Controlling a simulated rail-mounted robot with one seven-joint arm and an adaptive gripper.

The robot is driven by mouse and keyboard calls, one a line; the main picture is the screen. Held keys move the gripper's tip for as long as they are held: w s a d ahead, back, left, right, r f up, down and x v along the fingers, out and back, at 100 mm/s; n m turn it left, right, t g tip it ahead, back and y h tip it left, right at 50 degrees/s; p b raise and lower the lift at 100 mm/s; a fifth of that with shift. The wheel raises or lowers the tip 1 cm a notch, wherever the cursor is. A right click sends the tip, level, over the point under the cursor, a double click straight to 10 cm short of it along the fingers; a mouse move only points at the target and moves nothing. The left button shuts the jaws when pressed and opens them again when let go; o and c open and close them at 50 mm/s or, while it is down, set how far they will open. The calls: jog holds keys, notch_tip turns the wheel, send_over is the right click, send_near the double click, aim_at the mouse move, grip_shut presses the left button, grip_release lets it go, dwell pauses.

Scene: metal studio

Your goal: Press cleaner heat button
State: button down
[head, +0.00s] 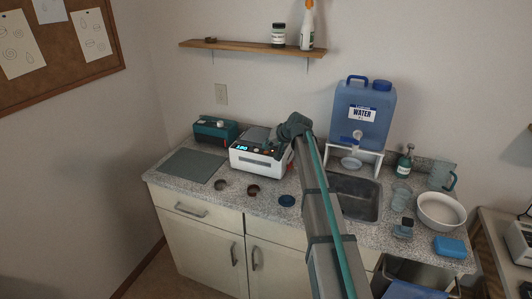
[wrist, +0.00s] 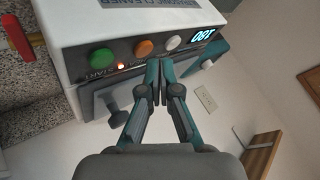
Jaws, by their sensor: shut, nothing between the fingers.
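The cleaner (head: 258,161) is a white box with a dark top on the counter, in the middle of the head view. In the wrist view its panel shows a green button (wrist: 103,58), an orange button (wrist: 144,48), a white button (wrist: 173,42) and a lit blue display (wrist: 203,36). A small red light glows between the green and orange buttons. The START label is near the green one; I cannot read a heat label. My gripper (wrist: 160,66) is shut and empty, its tips close to the panel near the orange and white buttons. I cannot tell whether they touch.
A teal device (head: 215,130) and a dark mat (head: 191,166) lie left of the cleaner. Dark rings and a blue lid (head: 287,200) lie in front. A water jug (head: 364,112) on a stand and a sink (head: 357,201) are to the right.

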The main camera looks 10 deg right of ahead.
aim_at(267, 152)
jog(key=shift+f, duration=0.4)
jog(key=shift+f+b, duration=0.15)
jog(key=shift+b, duration=0.2)
dwell(0.4)
jog(key=shift+r, duration=0.6)
jog(key=shift+r+p, duration=1.3)
jog(key=shift+r, duration=1.75)
